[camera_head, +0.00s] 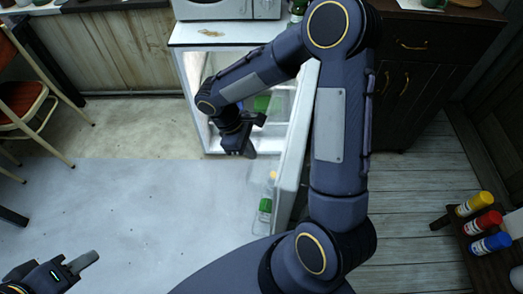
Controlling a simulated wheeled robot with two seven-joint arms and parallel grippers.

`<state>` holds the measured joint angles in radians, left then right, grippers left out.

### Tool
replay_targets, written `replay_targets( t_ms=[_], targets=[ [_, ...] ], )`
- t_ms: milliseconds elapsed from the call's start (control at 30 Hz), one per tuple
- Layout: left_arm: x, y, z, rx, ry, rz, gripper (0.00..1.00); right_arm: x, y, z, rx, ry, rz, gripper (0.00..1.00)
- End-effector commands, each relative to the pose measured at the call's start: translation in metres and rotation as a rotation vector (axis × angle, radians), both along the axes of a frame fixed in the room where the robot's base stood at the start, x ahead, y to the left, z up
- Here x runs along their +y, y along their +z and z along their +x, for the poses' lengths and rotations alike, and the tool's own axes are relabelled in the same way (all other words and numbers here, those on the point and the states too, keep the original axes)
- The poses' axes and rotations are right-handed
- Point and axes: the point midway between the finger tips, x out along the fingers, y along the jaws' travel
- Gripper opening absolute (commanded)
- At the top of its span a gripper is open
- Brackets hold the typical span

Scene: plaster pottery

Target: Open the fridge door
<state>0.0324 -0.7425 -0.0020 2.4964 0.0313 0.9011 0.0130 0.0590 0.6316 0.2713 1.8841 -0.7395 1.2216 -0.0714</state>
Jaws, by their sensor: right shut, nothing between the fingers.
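The white fridge (192,70) stands at the back centre. Its door (297,140) is swung wide open toward me, with its inner shelves facing left. The lit inside of the fridge shows behind my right arm. My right gripper (238,150) is shut and empty. It is in front of the fridge opening, to the left of the door, and appears apart from it. My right arm hides part of the fridge and door. My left gripper (84,263) is low at the left, far from the fridge; its finger opening is unclear.
A green-capped bottle (265,208) sits in the door shelf. A microwave (225,9) stands on the fridge. Red chairs (20,97) are at left, a dark cabinet (410,70) at right. Floor left of the door is clear.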

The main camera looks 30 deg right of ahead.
Motion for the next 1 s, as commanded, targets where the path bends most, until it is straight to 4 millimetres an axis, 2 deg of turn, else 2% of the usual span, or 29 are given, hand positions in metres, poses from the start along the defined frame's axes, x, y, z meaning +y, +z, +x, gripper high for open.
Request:
replay_targets(
  t_ms=[433, 700, 1000],
  targets=[
    [0.0, -0.003, 0.0, 0.0, 0.0, 0.0, 0.36, -0.024, -0.085, -0.026, 0.005, -0.002, 0.001, 0.0],
    [0.0, 0.006, 0.0, 0.0, 0.0, 0.0, 0.36, -0.048, -0.082, -0.049, 0.0, -0.003, 0.001, 0.0],
    [0.0, 0.006, 0.0, 0.0, 0.0, 0.0, 0.36, -0.052, -0.082, -0.053, 0.0, -0.001, 0.001, 0.0]
  ],
)
